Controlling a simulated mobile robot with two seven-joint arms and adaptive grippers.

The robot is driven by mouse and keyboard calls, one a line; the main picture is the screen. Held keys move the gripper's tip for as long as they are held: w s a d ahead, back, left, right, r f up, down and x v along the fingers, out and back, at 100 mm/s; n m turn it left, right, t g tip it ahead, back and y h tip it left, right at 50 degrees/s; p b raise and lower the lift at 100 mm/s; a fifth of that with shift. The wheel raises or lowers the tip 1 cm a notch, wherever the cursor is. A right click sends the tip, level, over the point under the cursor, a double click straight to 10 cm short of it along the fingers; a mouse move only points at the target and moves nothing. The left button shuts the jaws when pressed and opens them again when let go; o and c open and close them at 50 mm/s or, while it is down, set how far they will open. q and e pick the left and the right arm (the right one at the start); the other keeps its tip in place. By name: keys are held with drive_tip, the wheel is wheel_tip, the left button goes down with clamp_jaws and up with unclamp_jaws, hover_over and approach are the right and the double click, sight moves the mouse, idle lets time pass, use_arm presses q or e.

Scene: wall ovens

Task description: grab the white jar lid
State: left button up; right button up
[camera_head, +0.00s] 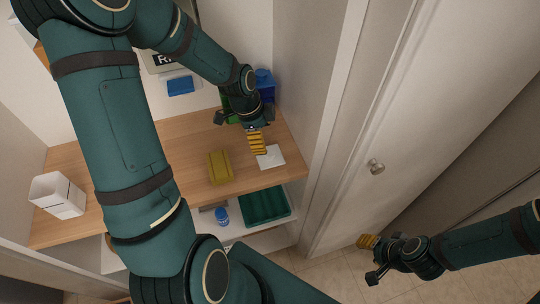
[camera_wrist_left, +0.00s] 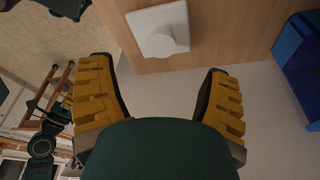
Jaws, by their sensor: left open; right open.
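The white jar lid (camera_head: 273,158) is a flat square plate lying on the wooden shelf near its right end. In the left wrist view the lid (camera_wrist_left: 150,18) shows a round knob and sits at the top, beyond the fingertips. My left gripper (camera_head: 258,148) is just behind and left of the lid in the head view. In its wrist view the left gripper (camera_wrist_left: 160,78) is open, with its two yellow fingers wide apart and nothing between them. My right gripper (camera_head: 369,258) is open and empty, low over the floor at the right.
A yellow block (camera_head: 219,167) lies left of the lid, and a white container (camera_head: 57,195) stands at the shelf's left end. A blue object (camera_head: 265,82) is behind the left gripper. A green tray (camera_head: 264,206) and blue jar (camera_head: 222,216) are on the lower shelf. A door (camera_head: 420,100) borders the right.

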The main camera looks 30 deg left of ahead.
sight(269, 151)
use_arm(q)
drive_tip(key=x, duration=0.7)
drive_tip(key=shift+w+f+b, duration=0.1)
drive_tip(key=shift+f+b, duration=0.25)
drive_tip(key=shift+f, duration=0.1)
drive_tip(key=c, duration=1.3)
